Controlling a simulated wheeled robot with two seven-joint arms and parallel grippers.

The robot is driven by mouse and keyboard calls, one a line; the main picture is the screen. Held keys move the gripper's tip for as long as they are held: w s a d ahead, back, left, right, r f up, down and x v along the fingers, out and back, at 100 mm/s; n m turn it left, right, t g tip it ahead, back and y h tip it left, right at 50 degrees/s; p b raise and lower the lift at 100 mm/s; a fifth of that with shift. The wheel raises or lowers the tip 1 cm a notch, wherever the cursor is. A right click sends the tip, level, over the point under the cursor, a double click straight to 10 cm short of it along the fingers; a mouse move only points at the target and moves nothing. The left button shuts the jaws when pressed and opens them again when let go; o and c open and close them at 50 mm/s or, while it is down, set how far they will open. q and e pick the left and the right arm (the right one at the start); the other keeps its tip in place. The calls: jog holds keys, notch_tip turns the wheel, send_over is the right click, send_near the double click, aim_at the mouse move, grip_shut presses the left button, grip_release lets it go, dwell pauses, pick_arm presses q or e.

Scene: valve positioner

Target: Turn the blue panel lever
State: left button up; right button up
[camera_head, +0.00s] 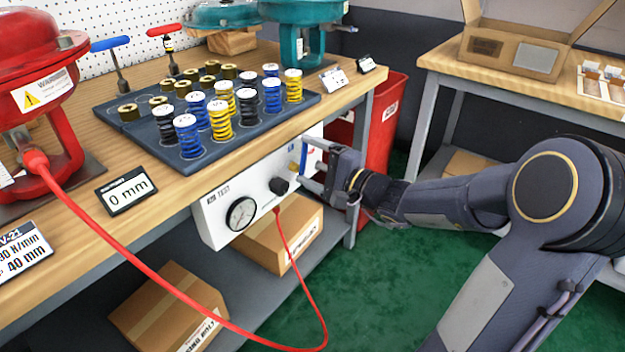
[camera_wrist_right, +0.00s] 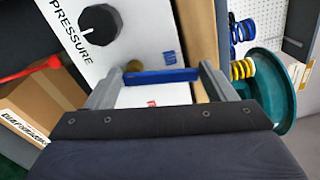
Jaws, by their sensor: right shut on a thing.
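The white test panel (camera_head: 222,207) is fixed under the front edge of the wooden table. It carries a round gauge (camera_head: 241,213) and a black pressure knob (camera_head: 280,186), which also shows in the right wrist view (camera_wrist_right: 99,25). The blue lever (camera_head: 304,157) is at the panel's right end, partly hidden by my right gripper (camera_head: 313,167). In the right wrist view the blue lever (camera_wrist_right: 160,76) is a bar lying across between the two fingers, and the gripper is shut on it. My left gripper is not in view.
A blue tray (camera_head: 95,110) with coloured springs stands on the table. A red hose (camera_head: 110,243) hangs from the red actuator (camera_head: 30,60) to the panel. Cardboard boxes (camera_head: 165,305) sit on the shelf below. A red bin (camera_head: 385,120) stands right of the table.

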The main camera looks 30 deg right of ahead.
jog(key=shift+s+a+f+n+b, duration=0.15)
jog(key=shift+n+b, duration=0.35)
jog(key=shift+b, duration=0.3)
jog(key=shift+a+f+n+b, duration=0.15)
jog(key=shift+n+b, duration=0.35)
jog(key=shift+b, duration=0.25)
jog(key=shift+r+b, duration=0.2)
jog(key=shift+b, duration=0.1)
jog(key=shift+n, duration=0.3)
jog(key=o, duration=1.4)
